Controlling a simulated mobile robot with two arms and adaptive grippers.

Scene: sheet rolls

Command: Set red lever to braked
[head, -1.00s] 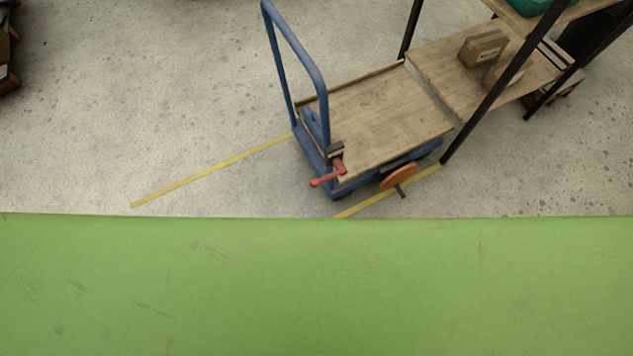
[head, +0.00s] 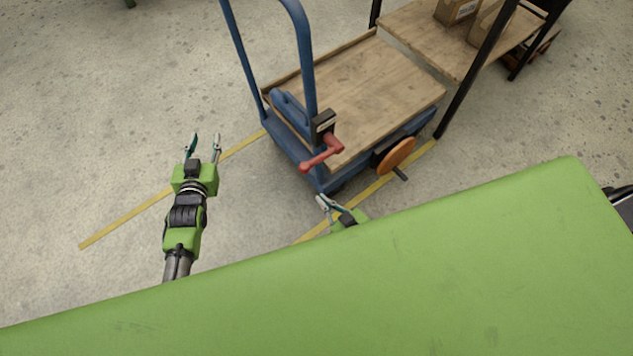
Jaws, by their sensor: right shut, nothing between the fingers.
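The red lever (head: 322,155) is mounted on the near end of a blue cart (head: 293,139), by a black block (head: 323,125) at the foot of the cart's handle. Its arm points down and to the left. My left gripper (head: 204,139) is open and empty above the floor, left of the cart and apart from the lever. My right gripper (head: 326,203) shows just past the green edge, below the lever in the picture and apart from it. It is shut with nothing in it. Most of the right arm is hidden behind the green panel.
An orange disc wheel (head: 396,157) with a dark handle sits on the cart's right side. A wooden shelf rack (head: 430,40) with boxes stands behind the cart. Yellow lines (head: 125,222) mark the floor. The floor left of the cart is clear.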

